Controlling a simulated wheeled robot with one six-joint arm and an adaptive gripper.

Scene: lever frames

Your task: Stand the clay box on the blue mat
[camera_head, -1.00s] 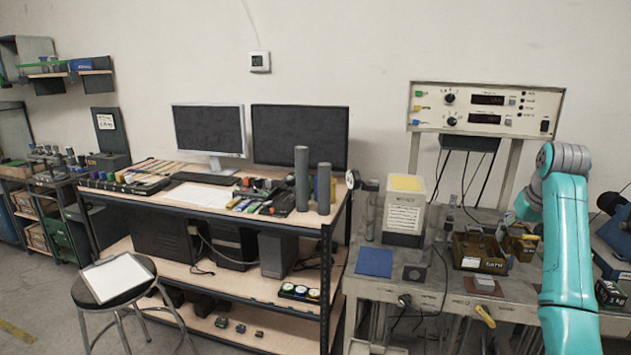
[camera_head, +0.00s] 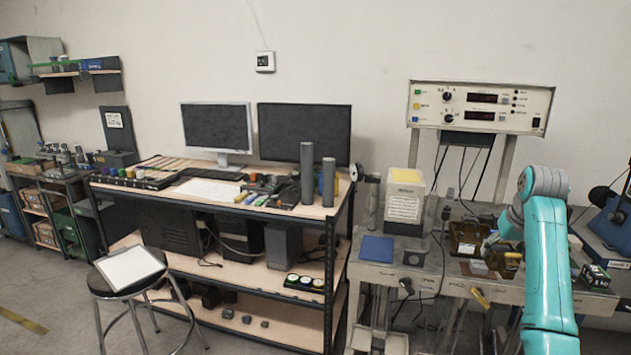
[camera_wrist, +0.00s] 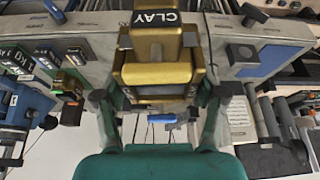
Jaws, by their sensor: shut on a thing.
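The clay box (camera_wrist: 157,74) is gold-brown with a dark label reading CLAY. In the wrist view it sits between the two fingers of my gripper (camera_wrist: 160,88), which is shut on it. In the head view my arm hides much of the gripper and the held box, and I cannot tell whether the box touches the bench. The blue mat (camera_head: 376,249) lies flat and empty at the bench's left end, well left of my gripper. It also shows in the wrist view (camera_wrist: 265,62), right of the box.
A dark square block (camera_head: 414,257) stands close to the mat's right. A white container with a yellow top (camera_head: 405,205) stands behind the mat. A brown box (camera_head: 465,235) and a reddish mat (camera_head: 478,268) are near my gripper. Small dark boxes (camera_head: 594,276) stand at right.

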